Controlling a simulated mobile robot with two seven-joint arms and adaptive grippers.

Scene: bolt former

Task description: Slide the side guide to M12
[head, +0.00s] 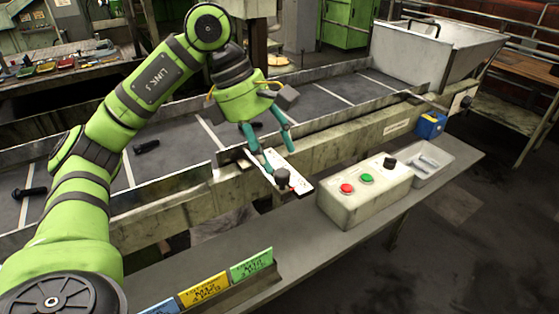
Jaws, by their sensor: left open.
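The side guide's white plate (300,187) sticks out over the near edge of the conveyor, with a black knob (282,178) standing on it. A small red mark is beside the knob; the plate's scale markings are too small to read. My left gripper (278,158) reaches in from the left with its teal fingers spread and pointing down. It is open and empty, just behind and above the knob. One fingertip overlaps the plate's far part in the picture; I cannot tell whether it touches. My right gripper is out of view.
Black bolts (146,146) lie on the conveyor belt (330,98). Coloured cards (203,289) stand in a rack at the front.

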